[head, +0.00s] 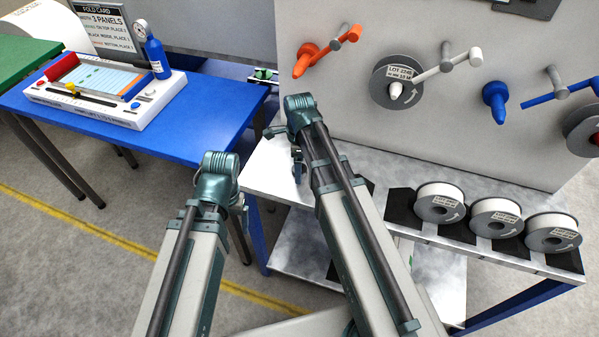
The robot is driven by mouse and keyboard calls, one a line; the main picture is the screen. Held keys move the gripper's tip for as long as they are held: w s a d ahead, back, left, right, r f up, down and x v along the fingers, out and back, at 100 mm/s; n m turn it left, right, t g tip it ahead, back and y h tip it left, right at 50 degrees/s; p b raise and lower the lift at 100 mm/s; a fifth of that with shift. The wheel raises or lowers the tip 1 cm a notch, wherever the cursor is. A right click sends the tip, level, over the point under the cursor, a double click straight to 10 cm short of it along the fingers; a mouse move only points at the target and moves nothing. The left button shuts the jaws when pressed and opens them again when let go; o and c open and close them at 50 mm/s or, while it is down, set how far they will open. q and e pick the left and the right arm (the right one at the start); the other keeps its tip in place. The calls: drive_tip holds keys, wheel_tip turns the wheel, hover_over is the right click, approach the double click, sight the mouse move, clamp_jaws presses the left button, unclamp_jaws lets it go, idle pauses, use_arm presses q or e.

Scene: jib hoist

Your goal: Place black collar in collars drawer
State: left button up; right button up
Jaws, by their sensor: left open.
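I cannot make out the black collar or the collars drawer in the head view. My left gripper (243,216) is small and partly hidden beside my left arm, near the left end of the grey bench; it is open, and I see nothing held in it.
The grey bench (480,185) holds white spools (440,203) in black cradles along its front. An upright panel (350,120) carries orange, white and blue cranked handles and a grey reel (397,83). A blue table (215,105) stands left with a white device (105,95).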

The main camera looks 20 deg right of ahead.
clamp_jaws()
use_arm(q)
drive_tip(key=shift+r, duration=0.15)
use_arm(e)
drive_tip(key=shift+r, duration=0.15)
